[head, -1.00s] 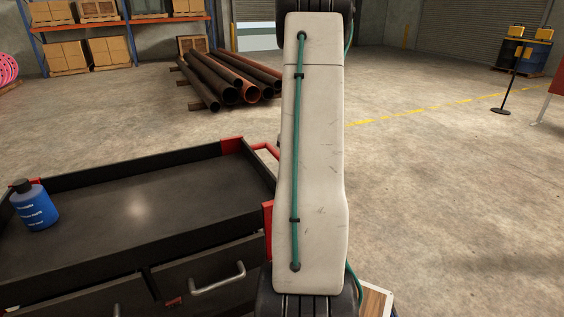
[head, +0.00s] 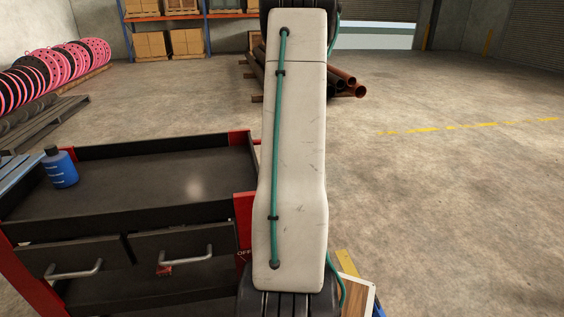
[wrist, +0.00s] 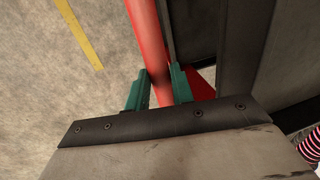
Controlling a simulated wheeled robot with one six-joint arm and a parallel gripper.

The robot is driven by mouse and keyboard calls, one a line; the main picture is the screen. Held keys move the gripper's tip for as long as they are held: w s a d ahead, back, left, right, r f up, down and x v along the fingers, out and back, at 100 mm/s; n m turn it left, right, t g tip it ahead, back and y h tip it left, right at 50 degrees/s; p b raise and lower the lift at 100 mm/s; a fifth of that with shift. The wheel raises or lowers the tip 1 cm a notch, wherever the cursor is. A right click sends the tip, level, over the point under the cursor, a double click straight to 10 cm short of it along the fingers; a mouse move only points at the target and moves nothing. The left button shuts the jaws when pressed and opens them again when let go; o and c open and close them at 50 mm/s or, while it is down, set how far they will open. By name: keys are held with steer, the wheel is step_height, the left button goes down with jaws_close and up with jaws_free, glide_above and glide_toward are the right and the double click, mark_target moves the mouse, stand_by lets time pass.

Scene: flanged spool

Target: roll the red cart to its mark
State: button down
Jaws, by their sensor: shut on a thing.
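The red cart (head: 243,222) is a black and red trolley with a tray top and drawers, at the left of the head view. Its red handle bar (wrist: 147,35) runs down between the teal fingers of my gripper (wrist: 157,86) in the wrist view. The fingers are closed around the bar. In the head view my pale arm link hides the gripper and most of the handle. A yellow strip (wrist: 80,33) lies on the floor left of the bar in the wrist view; I cannot tell whether it is the mark.
A blue bottle (head: 61,168) stands on the cart's tray. Pink spools (head: 60,65) stand at the back left. Brown pipes (head: 345,84) lie on the floor behind my arm. A board-like object (head: 356,296) is low beside my arm. The floor at the right is open, with a yellow line (head: 470,126).

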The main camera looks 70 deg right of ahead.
steer(key=shift+w+r, duration=0.1)
steer(key=shift+w, duration=0.2)
steer(key=c, duration=1.2)
jaws_free()
steer(key=shift+w+a, duration=0.15)
steer(key=shift+a, duration=0.05)
steer(key=shift+c, duration=0.2)
steer(key=shift+d, duration=0.1)
steer(key=shift+s, duration=0.2)
steer(key=shift+r, duration=0.1)
steer(key=r, duration=0.5)
steer(key=s+d+r, duration=0.1)
steer(key=r, duration=0.1)
steer(key=shift+r, duration=0.2)
steer(key=shift+a, duration=0.1)
